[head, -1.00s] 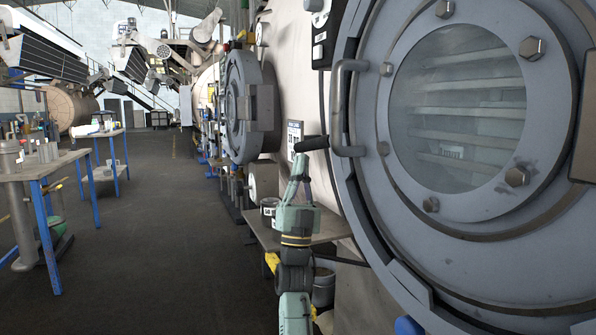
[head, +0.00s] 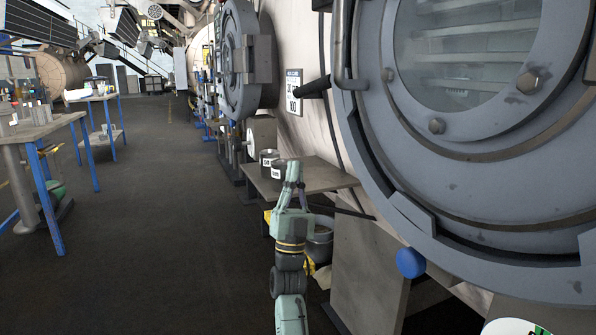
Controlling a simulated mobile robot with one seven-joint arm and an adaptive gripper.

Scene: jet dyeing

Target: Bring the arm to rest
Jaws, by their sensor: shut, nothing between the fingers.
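My gripper (head: 294,172) is pale green and points upward at the end of my arm, in the lower middle of the head view. Its two fingers are together, with nothing between them. It shows in front of a small grey shelf (head: 318,180) on the machine's side; I cannot tell how far apart they are. A black handle (head: 312,88) sticks out above the gripper, clear of it in the picture.
The big round machine door (head: 470,175) with its window fills the right. Containers (head: 268,160) stand on the shelf, and a bucket (head: 320,240) is below it. A blue-legged table (head: 45,128) stands at left. The dark floor (head: 160,220) between is clear.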

